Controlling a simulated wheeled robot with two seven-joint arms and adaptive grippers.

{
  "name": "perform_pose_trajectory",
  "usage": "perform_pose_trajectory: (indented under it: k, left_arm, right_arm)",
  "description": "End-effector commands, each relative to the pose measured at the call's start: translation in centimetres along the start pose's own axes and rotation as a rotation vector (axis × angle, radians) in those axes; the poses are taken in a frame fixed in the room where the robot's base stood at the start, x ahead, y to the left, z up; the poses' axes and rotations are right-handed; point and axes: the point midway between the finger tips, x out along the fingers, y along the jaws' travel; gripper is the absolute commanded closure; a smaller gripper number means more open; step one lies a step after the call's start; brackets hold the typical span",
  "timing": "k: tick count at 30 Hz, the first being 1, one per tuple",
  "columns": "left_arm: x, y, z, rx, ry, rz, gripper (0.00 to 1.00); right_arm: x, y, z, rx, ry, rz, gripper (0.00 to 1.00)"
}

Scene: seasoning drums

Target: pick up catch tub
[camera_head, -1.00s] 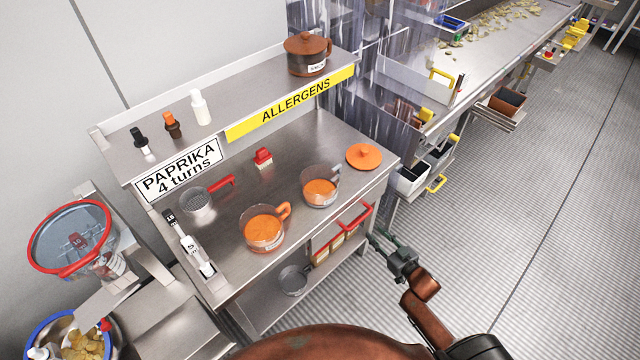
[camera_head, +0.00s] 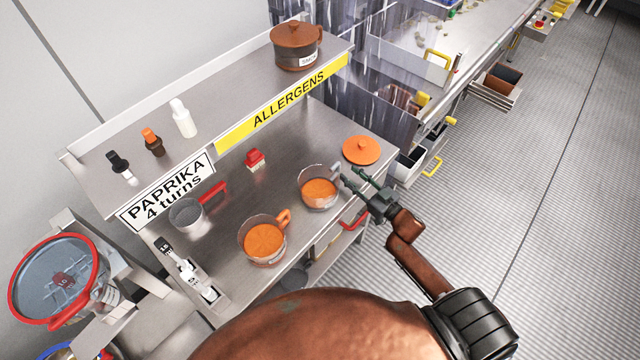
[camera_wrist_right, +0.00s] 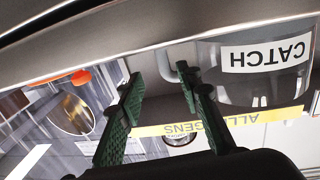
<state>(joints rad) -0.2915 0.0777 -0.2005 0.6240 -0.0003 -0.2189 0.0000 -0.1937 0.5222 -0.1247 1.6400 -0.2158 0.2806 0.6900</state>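The catch tub (camera_head: 318,189) is a clear tub holding orange powder, with a grey handle, on the steel bench. In the right wrist view the tub (camera_wrist_right: 265,84) appears upside down at upper right, its CATCH label readable. My right gripper (camera_head: 352,176) is just right of the tub, by its handle. In the right wrist view its green fingers (camera_wrist_right: 158,82) are spread apart, with the handle by the tip of the right-hand finger. I cannot tell whether they touch. Nothing is held. My left gripper is not in view.
A second tub with an orange handle (camera_head: 264,241) stands nearby at front left. An orange lid (camera_head: 361,151) lies behind my right gripper. A red-topped item (camera_head: 255,159) and a red-handled sieve (camera_head: 187,214) are farther left. The shelf (camera_head: 230,90) overhangs the back.

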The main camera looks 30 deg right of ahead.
Motion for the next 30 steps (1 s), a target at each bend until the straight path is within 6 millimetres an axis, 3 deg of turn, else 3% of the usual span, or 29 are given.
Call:
perform_pose_trajectory:
  k: [6, 12, 21, 30]
  left_arm:
    - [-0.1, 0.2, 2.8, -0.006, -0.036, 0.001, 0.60]
    - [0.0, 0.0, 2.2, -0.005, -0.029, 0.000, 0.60]
    - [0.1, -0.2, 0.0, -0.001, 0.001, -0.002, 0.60]
    - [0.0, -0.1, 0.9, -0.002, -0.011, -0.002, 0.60]
  right_arm:
    - [3.4, -0.5, -0.2, 0.000, 0.004, -0.012, 0.68]
    - [5.9, -0.4, -0.1, -0.001, 0.002, -0.009, 0.68]
    - [6.3, -0.4, 0.0, 0.000, 0.000, -0.008, 0.68]
    - [6.2, -0.3, -0.1, 0.000, 0.001, -0.006, 0.88]
